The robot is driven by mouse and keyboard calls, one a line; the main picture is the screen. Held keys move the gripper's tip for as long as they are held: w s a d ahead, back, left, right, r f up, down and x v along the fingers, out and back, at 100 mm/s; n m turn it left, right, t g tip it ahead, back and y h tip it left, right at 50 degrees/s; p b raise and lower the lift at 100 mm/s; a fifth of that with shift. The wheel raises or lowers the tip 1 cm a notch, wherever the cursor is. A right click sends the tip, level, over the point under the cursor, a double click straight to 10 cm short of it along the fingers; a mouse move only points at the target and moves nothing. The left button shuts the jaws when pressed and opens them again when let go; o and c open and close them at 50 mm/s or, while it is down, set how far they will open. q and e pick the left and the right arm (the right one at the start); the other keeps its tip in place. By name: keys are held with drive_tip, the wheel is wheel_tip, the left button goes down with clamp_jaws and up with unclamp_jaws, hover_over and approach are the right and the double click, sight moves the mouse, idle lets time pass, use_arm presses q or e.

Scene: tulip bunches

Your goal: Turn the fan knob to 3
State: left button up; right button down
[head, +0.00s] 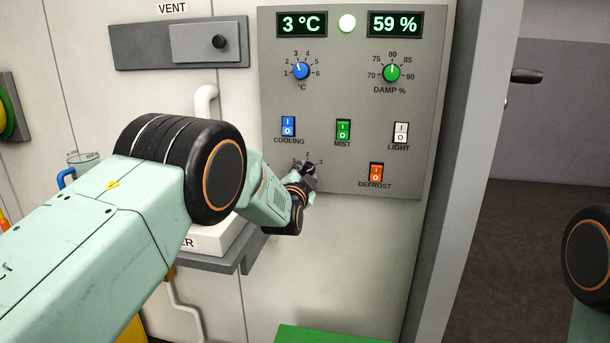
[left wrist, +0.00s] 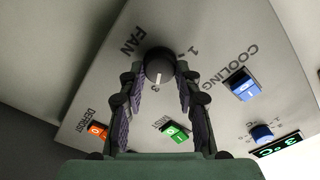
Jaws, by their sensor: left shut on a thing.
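The black fan knob (left wrist: 160,64) is on the grey control panel (head: 355,105), above the FAN lettering in its own frame. In the left wrist view its white mark points down, close to the printed 3. My left gripper (head: 307,175) reaches the lower left of the panel in the head view and mostly hides the knob there. In the left wrist view the fingers of my left gripper (left wrist: 159,76) stand on both sides of the knob, shut on it. My right gripper is out of view.
A cooling switch (head: 288,127), mist switch (head: 343,130), light switch (head: 400,133) and orange defrost switch (head: 376,172) surround the knob. Blue (head: 301,71) and green (head: 392,73) knobs sit higher. A grey shelf (head: 225,257) lies below left. The wall beneath the panel is clear.

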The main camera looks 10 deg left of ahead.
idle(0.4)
use_arm(q)
drive_tip(key=o, duration=1.1)
drive_tip(key=shift+o, duration=0.2)
drive_tip(key=shift+s, duration=0.15)
drive_tip(key=s, duration=1.1)
drive_tip(key=shift+s, duration=0.4)
